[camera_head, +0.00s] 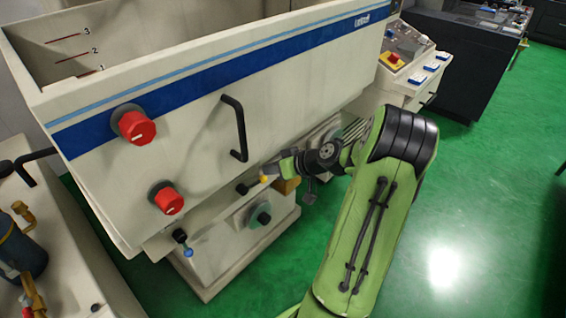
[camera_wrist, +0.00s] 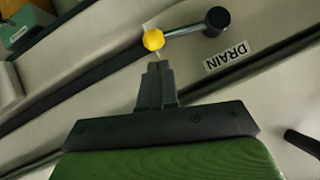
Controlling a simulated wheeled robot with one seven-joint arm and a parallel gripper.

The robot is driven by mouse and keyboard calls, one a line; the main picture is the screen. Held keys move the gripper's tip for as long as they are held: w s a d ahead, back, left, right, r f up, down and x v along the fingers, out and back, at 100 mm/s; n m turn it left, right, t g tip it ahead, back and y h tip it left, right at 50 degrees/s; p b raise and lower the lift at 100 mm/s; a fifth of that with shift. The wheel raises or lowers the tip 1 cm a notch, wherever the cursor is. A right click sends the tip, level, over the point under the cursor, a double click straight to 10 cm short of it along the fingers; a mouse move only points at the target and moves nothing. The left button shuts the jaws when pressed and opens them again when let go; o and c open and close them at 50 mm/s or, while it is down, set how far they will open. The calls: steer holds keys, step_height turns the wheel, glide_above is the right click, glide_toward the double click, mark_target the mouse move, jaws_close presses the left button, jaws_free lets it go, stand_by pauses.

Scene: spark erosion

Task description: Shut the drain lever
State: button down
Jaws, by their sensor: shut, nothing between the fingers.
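The drain lever has a yellow ball knob (camera_wrist: 153,39) on a thin metal rod, with a black pivot (camera_wrist: 216,17) at its other end. A DRAIN label (camera_wrist: 226,57) is beside it, upside down in the wrist view. In the head view the yellow knob (camera_head: 264,179) shows low on the machine front. My gripper (camera_wrist: 157,66) is shut and empty, its fingertips just short of the knob in the picture; I cannot tell if they touch it. In the head view my gripper (camera_head: 269,170) is partly merged with the machine front beside the knob.
A blue-knobbed lever (camera_head: 188,252) is lower left on the machine. Two red knobs (camera_head: 136,127) and a black handle (camera_head: 236,128) stick out from the tank front. A control panel (camera_head: 405,50) stands behind my arm. The green floor (camera_head: 490,200) at right is clear.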

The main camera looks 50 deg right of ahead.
steer(key=shift+w+a+f, duration=0.1)
steer(key=shift+a+f, duration=0.15)
steer(key=shift+f, duration=0.45)
steer(key=shift+f, duration=0.1)
steer(key=shift+d+f+y, duration=0.15)
steer(key=shift+f+y, duration=0.05)
steer(key=shift+y, duration=0.1)
steer(key=shift+m, duration=0.3)
steer(key=a+f+m+t+y+b, duration=0.4)
steer(key=a+f+m+y, duration=0.1)
steer(key=f+m+y, duration=0.3)
steer(key=shift+f+m, duration=0.7)
steer(key=shift+m, duration=0.3)
